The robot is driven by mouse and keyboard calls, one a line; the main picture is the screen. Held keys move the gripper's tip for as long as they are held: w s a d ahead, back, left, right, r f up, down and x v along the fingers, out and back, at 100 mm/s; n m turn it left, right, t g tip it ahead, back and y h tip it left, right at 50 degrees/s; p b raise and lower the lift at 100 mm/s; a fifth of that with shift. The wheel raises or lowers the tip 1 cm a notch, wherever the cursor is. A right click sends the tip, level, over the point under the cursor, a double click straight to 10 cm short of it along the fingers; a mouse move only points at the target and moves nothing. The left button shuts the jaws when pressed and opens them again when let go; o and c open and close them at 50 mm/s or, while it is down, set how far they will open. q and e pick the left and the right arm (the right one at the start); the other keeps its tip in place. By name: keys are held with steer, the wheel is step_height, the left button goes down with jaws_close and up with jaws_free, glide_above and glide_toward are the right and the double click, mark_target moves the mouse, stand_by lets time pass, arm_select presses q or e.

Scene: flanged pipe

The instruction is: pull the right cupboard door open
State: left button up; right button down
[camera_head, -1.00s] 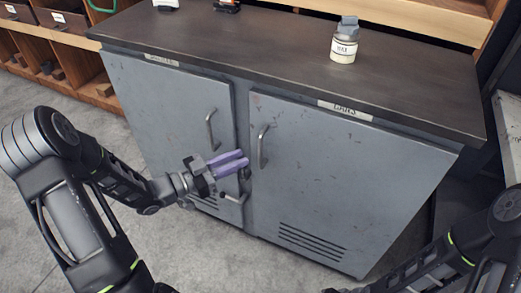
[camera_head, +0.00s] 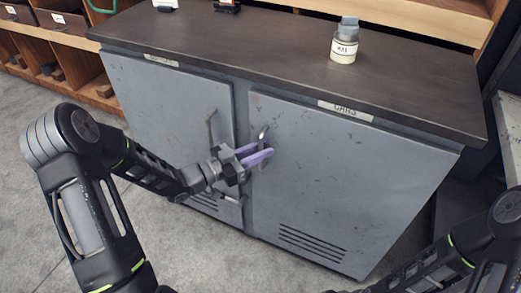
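The right cupboard door (camera_head: 340,185) is a grey metal panel with a curved bar handle (camera_head: 263,132) near its left edge. It looks closed, flush with the cupboard front. My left gripper (camera_head: 262,152) has purple fingers and is at this handle. The fingers are apart, with the handle at their tips, and they hide its middle; whether they touch it I cannot tell. The left door (camera_head: 165,110) is also closed, and its handle (camera_head: 211,125) is partly behind my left gripper. My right arm shows at the lower right, but its gripper is not clearly visible.
The dark worktop (camera_head: 280,60) overhangs the doors and carries a labelled jar (camera_head: 344,42). A latch lever (camera_head: 232,198) sits low between the doors. Wooden shelving (camera_head: 90,75) stands at the left. Grey floor (camera_head: 235,265) in front is clear.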

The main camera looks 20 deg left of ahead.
arm_select(q)
steer(key=shift+c, duration=0.2)
jaws_close()
stand_by(1.1)
